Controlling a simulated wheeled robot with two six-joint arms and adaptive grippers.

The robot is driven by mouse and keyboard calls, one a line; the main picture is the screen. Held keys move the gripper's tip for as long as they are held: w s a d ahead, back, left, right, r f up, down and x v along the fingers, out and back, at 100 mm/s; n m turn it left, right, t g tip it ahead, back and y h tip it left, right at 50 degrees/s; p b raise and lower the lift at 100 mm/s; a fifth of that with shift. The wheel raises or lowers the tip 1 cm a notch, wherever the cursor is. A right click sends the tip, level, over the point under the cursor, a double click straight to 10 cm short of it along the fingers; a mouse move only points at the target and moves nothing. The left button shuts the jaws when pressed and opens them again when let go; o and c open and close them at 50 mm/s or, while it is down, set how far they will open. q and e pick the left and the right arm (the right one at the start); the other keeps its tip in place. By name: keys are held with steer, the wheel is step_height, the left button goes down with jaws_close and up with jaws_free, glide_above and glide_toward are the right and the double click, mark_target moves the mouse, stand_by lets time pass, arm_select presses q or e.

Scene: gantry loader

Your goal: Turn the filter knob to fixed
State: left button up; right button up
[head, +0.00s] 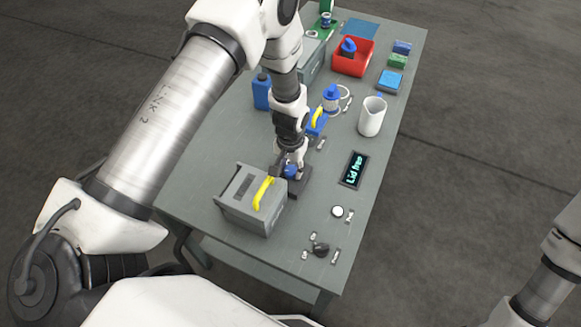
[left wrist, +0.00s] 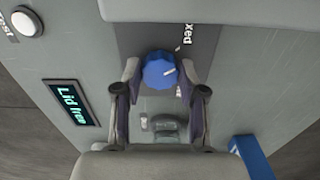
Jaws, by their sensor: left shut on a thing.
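The blue filter knob (left wrist: 159,70) sits on a dark plate (left wrist: 205,48) in the left wrist view. It also shows in the head view (head: 290,171), partly hidden by my gripper. A pale mark shows on the knob's right side. A label ending in "xed" (left wrist: 187,34) is above and right of it, partly covered by a grey body. Another label below right is too hidden to read. My left gripper (left wrist: 159,78) is shut on the knob, one finger on each side; it shows in the head view (head: 290,162). My right gripper is outside both views.
A grey box with a yellow handle (head: 263,192) stands close beside the knob. A display (head: 354,169) reads "Lid free". A white button (head: 338,211) and a dark knob (head: 320,249) are nearer. A white pitcher (head: 371,117) and red bin (head: 352,67) stand farther back.

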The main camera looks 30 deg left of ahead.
mark_target(291, 170)
arm_select(q)
steer(key=shift+s+f+n, duration=0.1)
steer(key=shift+s+n, duration=0.05)
steer(key=shift+n, duration=1.05)
steer(key=o, duration=1.1)
steer(key=shift+o, duration=0.2)
steer(key=shift+r, duration=0.35)
step_height(291, 170, up, 11)
steer(key=shift+r, duration=0.15)
